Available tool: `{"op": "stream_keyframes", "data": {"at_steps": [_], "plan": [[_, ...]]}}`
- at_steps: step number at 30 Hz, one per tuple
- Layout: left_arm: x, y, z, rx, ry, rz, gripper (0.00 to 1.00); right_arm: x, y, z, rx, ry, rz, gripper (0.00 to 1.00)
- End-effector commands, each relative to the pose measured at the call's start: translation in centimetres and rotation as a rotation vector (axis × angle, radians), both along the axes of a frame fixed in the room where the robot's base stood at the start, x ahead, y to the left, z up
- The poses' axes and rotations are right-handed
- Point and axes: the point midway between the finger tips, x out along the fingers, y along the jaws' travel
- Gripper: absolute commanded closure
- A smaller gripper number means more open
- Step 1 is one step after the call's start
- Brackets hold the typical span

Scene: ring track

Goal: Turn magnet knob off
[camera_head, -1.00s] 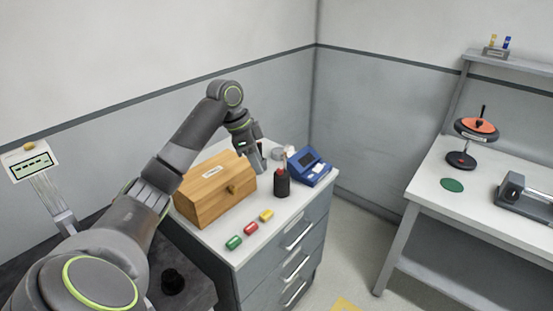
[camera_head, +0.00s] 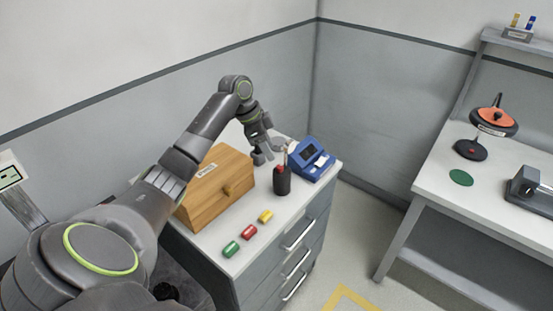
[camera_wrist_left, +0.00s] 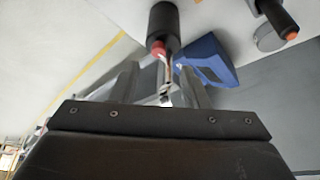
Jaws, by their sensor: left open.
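I cannot pick out a magnet knob for certain. A black upright cylinder (camera_head: 282,181) with a red part and a thin metal shaft on top stands on the drawer cabinet. In the left wrist view the cylinder (camera_wrist_left: 163,22) is at the top, and its metal shaft (camera_wrist_left: 167,72) shows between my fingers. My left gripper (camera_head: 264,153) is open, behind and left of the cylinder; its fingers (camera_wrist_left: 158,84) show on both sides of the shaft, contact unclear. A black piece with an orange tip (camera_wrist_left: 277,16) and a grey disc (camera_wrist_left: 269,38) lie beyond. My right gripper is not in view.
A wooden box (camera_head: 215,190) stands left of the cylinder, a blue device (camera_head: 312,160) right of it. Green, red and yellow pieces (camera_head: 248,231) lie in front. A table (camera_head: 440,190) at the right holds an orange-topped black disc (camera_head: 494,121). Open floor lies between.

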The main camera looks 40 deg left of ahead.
Motion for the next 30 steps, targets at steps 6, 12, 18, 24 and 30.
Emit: {"op": "stream_keyframes", "data": {"at_steps": [6,12,18,24,30], "plan": [[0.9,-1.4,-3.8,-0.003,0.003,-0.001,0.59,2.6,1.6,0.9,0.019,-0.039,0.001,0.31],[1.5,-1.9,-5.6,0.0,0.0,0.0,0.59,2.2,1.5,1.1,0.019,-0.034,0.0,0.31],[1.6,-2.0,-6.1,0.001,0.0,-0.001,0.59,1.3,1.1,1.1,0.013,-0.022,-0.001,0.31],[1.5,-2.0,-6.1,0.0,0.0,-0.001,0.65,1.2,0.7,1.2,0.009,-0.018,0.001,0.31],[1.5,-2.0,-6.1,0.001,-0.001,-0.001,0.92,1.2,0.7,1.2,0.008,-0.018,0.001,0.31]]}}
